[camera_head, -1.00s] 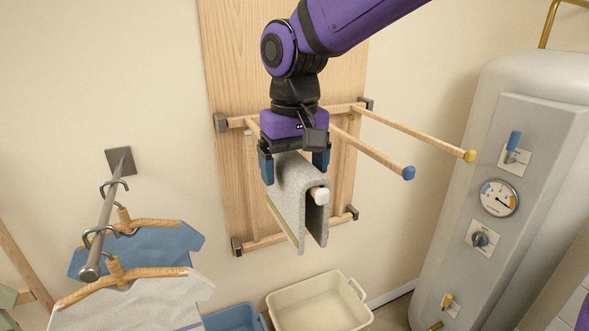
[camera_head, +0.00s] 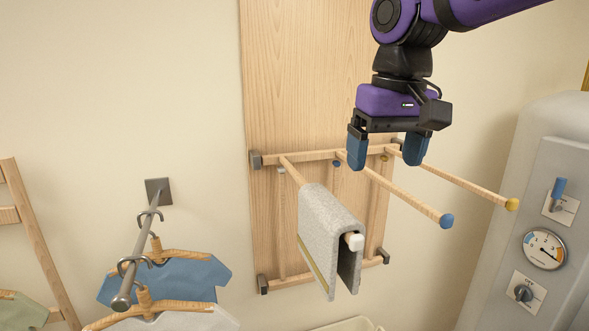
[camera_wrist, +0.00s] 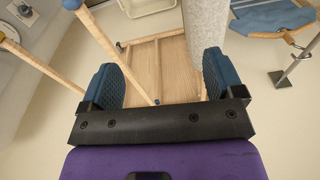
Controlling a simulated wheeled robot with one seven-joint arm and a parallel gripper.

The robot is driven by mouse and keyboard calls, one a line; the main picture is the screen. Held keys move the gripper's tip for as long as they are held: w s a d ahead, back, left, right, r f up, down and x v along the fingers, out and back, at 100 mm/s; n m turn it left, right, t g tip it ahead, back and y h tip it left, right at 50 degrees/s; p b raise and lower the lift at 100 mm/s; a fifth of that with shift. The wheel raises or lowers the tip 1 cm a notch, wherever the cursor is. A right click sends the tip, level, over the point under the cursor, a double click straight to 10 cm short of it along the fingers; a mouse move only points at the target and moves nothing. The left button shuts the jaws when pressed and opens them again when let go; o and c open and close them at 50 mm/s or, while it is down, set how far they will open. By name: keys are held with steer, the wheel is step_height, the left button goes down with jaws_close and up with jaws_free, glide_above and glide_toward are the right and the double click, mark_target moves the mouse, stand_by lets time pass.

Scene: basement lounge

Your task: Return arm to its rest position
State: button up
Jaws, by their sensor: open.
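My gripper (camera_head: 386,150) is open and empty, with blue fingertips, in the head view. It is up and to the right of the grey towel (camera_head: 322,230), in front of the rack near the blue-tipped peg (camera_head: 400,192). The towel hangs folded over the white-tipped peg (camera_head: 354,241) of the wooden rack (camera_head: 258,100). In the wrist view my gripper (camera_wrist: 160,85) shows its two blue fingers spread apart, with the towel (camera_wrist: 205,25) beyond the right finger.
A grey boiler (camera_head: 535,140) with a gauge stands at the right, near the yellow-tipped peg (camera_head: 511,204). At lower left, a metal rail (camera_head: 140,245) holds hangers with a blue garment (camera_head: 185,280) and a pale one. A cream basin (camera_head: 350,325) shows at the bottom edge.

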steer(key=s+d+f+m+t, duration=0.1)
steer(key=s+d+f+t, duration=0.1)
steer(key=s+d, duration=0.4)
steer(key=s+d+f+m+t, duration=0.1)
steer(key=s+d+f, duration=0.3)
steer(key=d, duration=0.6)
steer(key=shift+s+f+t, duration=0.25)
steer(key=shift+s+t, duration=0.25)
steer(key=shift+s, duration=0.75)
